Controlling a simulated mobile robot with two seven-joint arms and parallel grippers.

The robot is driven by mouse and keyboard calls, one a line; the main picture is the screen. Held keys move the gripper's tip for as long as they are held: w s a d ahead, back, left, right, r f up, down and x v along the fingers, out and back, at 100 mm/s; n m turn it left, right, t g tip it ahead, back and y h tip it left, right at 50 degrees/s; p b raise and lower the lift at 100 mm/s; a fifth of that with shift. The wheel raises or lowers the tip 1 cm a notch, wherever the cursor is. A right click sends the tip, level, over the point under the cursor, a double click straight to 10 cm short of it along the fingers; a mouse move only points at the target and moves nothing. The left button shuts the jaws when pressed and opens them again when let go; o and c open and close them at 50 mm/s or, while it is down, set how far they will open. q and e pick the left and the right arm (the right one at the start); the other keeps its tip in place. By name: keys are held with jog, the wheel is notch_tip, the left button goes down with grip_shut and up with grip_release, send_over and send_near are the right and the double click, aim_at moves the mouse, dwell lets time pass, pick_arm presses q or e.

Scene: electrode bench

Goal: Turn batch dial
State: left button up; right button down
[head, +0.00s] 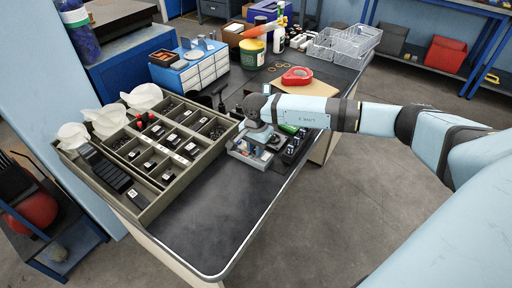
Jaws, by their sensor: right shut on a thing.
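My right arm reaches in from the right over the bench (222,230). My right gripper (258,146) points down at a small grey device (250,155) near the bench's right edge. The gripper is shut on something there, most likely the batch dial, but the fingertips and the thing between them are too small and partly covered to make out. A dark round part (274,141) and a black box with several small items (294,150) sit just right of the gripper. My left gripper is not in view.
A large compartment tray (150,212) with small black parts fills the bench's left side. Behind stand a drawer unit (203,72), a green tub (252,54), clear bins (345,42) and a red tape measure (297,76). The front of the bench is clear.

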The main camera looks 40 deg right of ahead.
jog(key=shift+m, duration=1.4)
jog(key=c, duration=1.3)
grip_release()
jog(key=shift+o, duration=0.2)
jog(key=shift+w+r, duration=0.1)
jog(key=shift+r, duration=0.4)
notch_tip(320, 180, up, 13)
jog(key=shift+f, duration=0.1)
